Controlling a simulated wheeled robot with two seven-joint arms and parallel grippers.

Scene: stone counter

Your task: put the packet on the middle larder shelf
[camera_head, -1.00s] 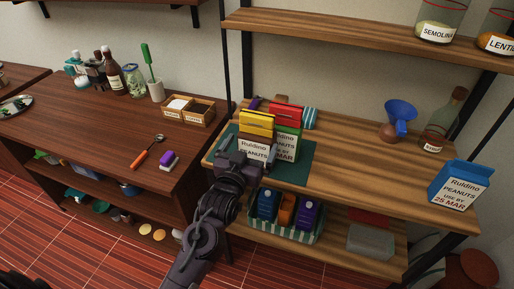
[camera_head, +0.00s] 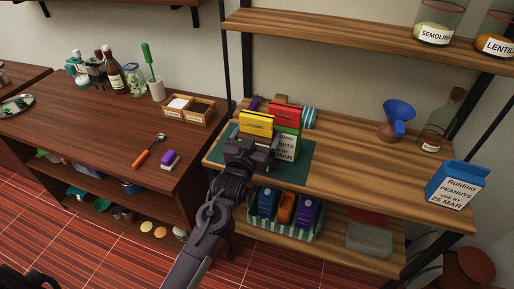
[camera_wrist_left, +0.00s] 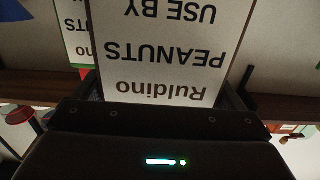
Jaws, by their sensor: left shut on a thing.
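A yellow-topped packet (camera_head: 257,121) stands on the green mat (camera_head: 299,172) at the left end of the middle shelf. My left gripper (camera_head: 250,146) is in front of it and shut on it, hiding most of its label. In the left wrist view the held packet (camera_wrist_left: 175,50) fills the space between the fingers, its "Ruldino PEANUTS USE BY" label upside down; the date is out of frame. A green peanut packet (camera_head: 287,144) with a white label stands close beside it on the right. My right gripper is not in view.
A red-topped packet (camera_head: 286,112) and a striped item (camera_head: 309,117) stand behind. A blue peanut packet (camera_head: 457,184) is at the shelf's right end, near a blue funnel (camera_head: 398,113) and a bottle (camera_head: 440,125). The shelf's middle (camera_head: 353,155) is clear. A striped basket (camera_head: 285,229) sits below.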

